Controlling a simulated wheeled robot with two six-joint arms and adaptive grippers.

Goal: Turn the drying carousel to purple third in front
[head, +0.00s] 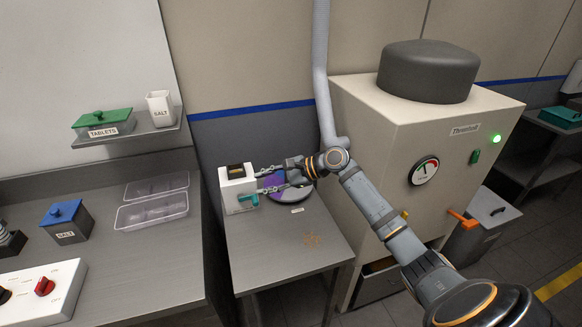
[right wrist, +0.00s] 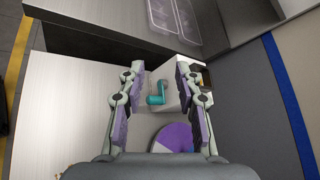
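The drying carousel (head: 292,196) is a round disc on the small metal table, partly hidden by my right gripper. Its purple third (head: 271,184) shows on the left side in the head view, and a pale grey part shows toward the front. In the right wrist view the purple third (right wrist: 177,136) shows at the bottom, with a whitish part beside it. My right gripper (head: 261,180) is open and empty, its fingers spread above the carousel and pointing left toward the white box. In the right wrist view the open fingers (right wrist: 160,70) have nothing between their pads. My left gripper is not in view.
A white box (head: 232,184) with a teal lever (head: 248,199) stands left of the carousel. A small label (head: 297,210) lies in front of it. A large cream machine (head: 370,130) with an orange handle stands at right. The table's front (head: 270,255) is mostly clear.

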